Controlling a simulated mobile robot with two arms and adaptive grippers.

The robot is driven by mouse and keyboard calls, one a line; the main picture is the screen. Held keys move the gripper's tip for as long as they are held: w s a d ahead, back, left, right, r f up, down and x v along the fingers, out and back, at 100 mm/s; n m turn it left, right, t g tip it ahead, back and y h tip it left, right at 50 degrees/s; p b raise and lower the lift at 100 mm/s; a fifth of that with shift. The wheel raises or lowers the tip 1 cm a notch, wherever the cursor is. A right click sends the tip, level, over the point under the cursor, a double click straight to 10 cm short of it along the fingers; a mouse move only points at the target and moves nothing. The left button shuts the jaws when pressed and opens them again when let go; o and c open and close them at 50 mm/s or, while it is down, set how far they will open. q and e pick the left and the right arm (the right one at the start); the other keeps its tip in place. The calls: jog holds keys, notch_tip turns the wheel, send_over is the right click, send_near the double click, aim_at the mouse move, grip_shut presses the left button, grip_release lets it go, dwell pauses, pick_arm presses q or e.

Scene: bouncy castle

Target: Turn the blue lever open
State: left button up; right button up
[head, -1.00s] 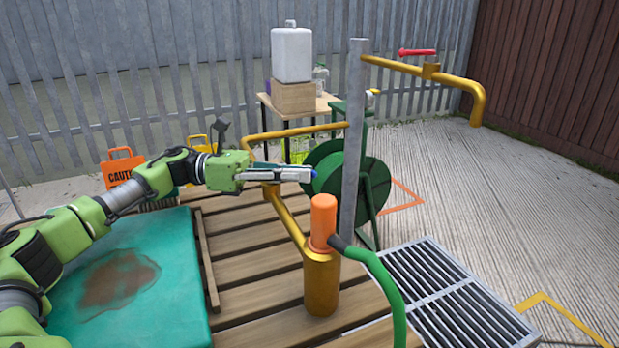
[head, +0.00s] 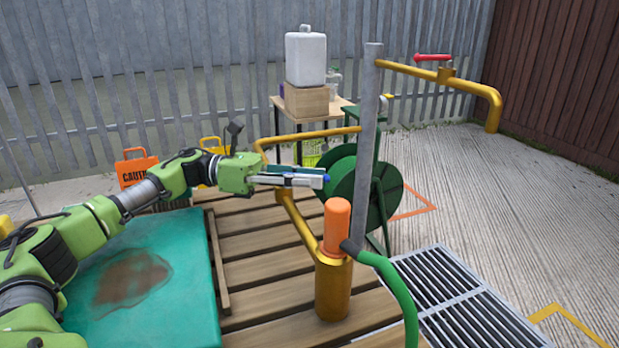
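The blue lever shows only as a small blue tip (head: 327,178) just past the fingertips of my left gripper (head: 312,180). The rest of it is hidden by the fingers. It lies above the yellow pipe (head: 298,216), which bends towards the near yellow post. My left gripper reaches in from the left, with its fingers pointing right along the lever. A dark teal finger edge shows above a pale grey one. Whether they press on the lever or stand apart around it, I cannot tell. My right gripper is not in view.
An orange-capped yellow post (head: 333,285) with a green hose (head: 398,290) stands in front. A grey upright (head: 367,140) and a green reel (head: 341,182) are close to the right of my fingers. A red lever (head: 433,57) sits on the upper pipe. A teal mat (head: 185,290) lies below my arm.

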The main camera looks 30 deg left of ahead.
pick_arm(q)
jog(key=v, duration=0.7)
jog(key=shift+a, duration=0.15)
